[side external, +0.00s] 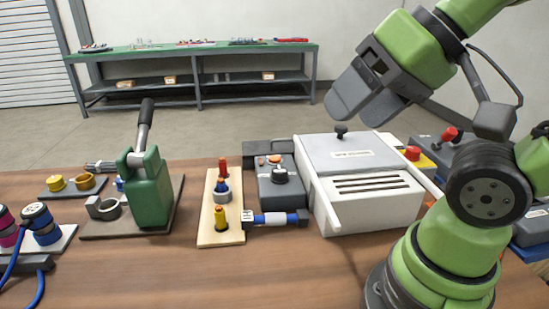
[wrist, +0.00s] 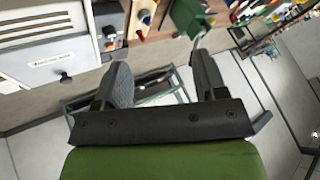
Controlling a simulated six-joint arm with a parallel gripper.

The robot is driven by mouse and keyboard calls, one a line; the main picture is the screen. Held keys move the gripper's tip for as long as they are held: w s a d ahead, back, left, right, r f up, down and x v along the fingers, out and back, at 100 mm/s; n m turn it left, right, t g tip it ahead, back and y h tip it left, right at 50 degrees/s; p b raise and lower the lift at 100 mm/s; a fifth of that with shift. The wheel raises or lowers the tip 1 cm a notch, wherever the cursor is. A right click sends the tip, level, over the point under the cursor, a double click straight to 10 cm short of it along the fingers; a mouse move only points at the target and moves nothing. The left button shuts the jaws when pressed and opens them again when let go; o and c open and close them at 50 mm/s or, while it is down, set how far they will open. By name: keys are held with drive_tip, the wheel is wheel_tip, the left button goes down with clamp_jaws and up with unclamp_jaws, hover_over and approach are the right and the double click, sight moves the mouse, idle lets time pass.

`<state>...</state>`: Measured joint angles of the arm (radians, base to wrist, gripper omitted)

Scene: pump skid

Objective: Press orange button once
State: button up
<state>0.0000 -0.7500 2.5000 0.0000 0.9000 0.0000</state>
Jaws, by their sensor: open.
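A grey control box (side external: 283,190) stands in the middle of the bench, left of the white box. On its top are a black knob (side external: 280,177) and, behind it, two small round caps. The right cap is an orange button (side external: 275,158); the left cap (side external: 262,161) looks orange-brown. My gripper (side external: 358,105) is in the air above and behind the white box, to the right of the control box, touching nothing. Its two fingers are apart and empty. In the wrist view the fingers (wrist: 158,68) are spread, with the control box (wrist: 107,18) beyond them at the upper left.
The white lidded box (side external: 375,210) with a black knob stands beside the control box. A red mushroom button (side external: 412,153) is behind right. The front bench is clear.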

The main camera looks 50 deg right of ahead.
clamp_jaws()
idle(1.5)
